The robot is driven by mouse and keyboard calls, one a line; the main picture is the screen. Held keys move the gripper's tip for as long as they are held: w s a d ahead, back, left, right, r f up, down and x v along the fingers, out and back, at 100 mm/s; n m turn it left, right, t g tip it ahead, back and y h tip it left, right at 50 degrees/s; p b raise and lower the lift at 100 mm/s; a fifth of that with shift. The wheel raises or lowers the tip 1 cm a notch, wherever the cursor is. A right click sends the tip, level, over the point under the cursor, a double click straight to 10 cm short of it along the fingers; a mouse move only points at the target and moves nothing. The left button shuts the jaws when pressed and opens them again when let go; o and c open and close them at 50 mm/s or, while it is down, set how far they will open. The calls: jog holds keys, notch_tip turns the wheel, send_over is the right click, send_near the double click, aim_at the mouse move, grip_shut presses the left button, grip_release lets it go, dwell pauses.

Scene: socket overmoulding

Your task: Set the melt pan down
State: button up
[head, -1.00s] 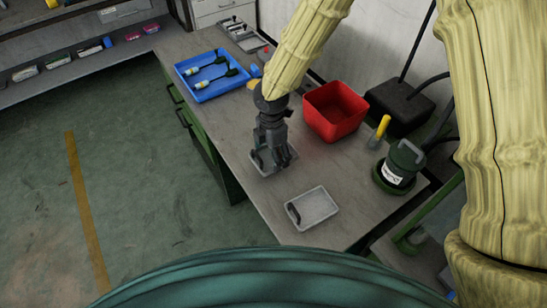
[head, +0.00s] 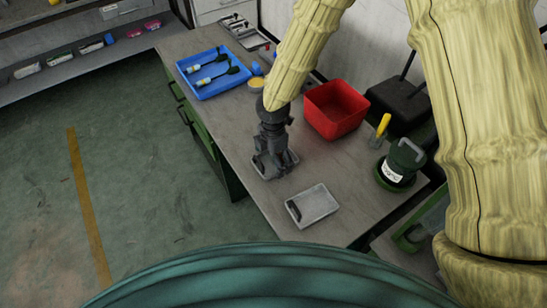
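My gripper (head: 271,170) points down over the worktop in the head view, left of the middle of the bench. A shallow grey tray-like pan (head: 292,157) shows around and under its fingers. The gripper and wrist cover most of this pan, so I cannot tell whether the fingers are shut on it or whether it rests fully on the worktop. A second shallow grey tray (head: 315,203) with a dark piece at its left end lies apart, nearer the front edge. Which one is the melt pan is not clear from the picture.
A red bin (head: 336,108) stands behind and right of my gripper. A dark green lidded pot (head: 403,162) and a yellow-handled tool (head: 383,125) are at the right. A blue tray (head: 211,88) with two tools is at the back left. The worktop (head: 245,140) is bare left of my gripper.

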aim_at(273, 163)
jog(key=shift+r, duration=0.1)
notch_tip(273, 163, up, 12)
jog(key=b, duration=0.1)
jog(key=shift+b, duration=0.3)
dwell(0.4)
